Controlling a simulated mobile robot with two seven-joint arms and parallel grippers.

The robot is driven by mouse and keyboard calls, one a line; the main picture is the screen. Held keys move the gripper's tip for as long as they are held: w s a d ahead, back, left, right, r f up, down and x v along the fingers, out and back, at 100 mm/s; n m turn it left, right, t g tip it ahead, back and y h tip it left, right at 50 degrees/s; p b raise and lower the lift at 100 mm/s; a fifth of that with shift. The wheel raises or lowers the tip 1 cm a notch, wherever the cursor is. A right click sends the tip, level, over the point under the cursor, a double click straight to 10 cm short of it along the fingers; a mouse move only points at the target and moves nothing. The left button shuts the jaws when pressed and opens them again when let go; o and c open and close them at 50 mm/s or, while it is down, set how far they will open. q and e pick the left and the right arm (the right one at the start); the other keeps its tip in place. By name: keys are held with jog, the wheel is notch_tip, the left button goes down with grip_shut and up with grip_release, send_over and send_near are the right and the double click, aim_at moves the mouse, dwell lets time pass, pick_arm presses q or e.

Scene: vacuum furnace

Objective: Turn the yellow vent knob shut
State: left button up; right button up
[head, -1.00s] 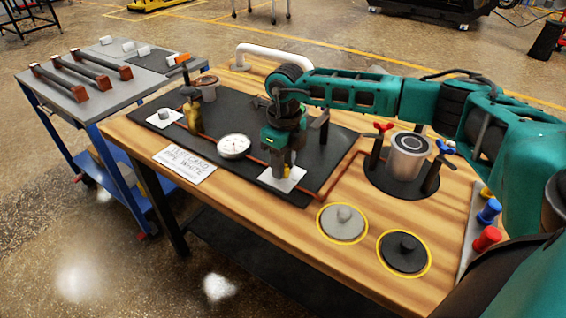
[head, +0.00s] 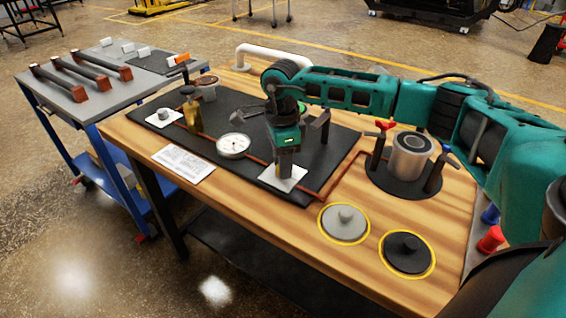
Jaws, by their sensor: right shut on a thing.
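My right gripper (head: 286,174) points straight down over a white square plate (head: 292,183) on the black panel (head: 215,165). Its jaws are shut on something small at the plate. That is where the yellow vent knob appears to be, but the gripper hides it and no yellow shows there. A second white plate with a grey knob (head: 164,113) sits at the panel's left end. A round white gauge (head: 233,145) lies between the two plates. My left gripper is not in view.
A metal cylinder (head: 410,155) stands on a black disc at right, between posts with red and blue handles. Two yellow-ringed round lids (head: 343,222) lie near the bench's front edge. A blue trolley (head: 60,120) with copper-ended bars stands at left.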

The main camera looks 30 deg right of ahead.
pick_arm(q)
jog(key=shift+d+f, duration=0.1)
pick_arm(e)
jog(key=shift+r+n, duration=0.1)
jog(key=shift+n, duration=0.8)
jog(key=o, duration=1.1)
jog(key=shift+c, duration=0.2)
pick_arm(q)
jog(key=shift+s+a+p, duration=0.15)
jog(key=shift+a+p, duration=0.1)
jog(key=shift+p, duration=0.15)
pick_arm(e)
notch_tip(320, 180, up, 13)
jog(key=shift+w, duration=0.3)
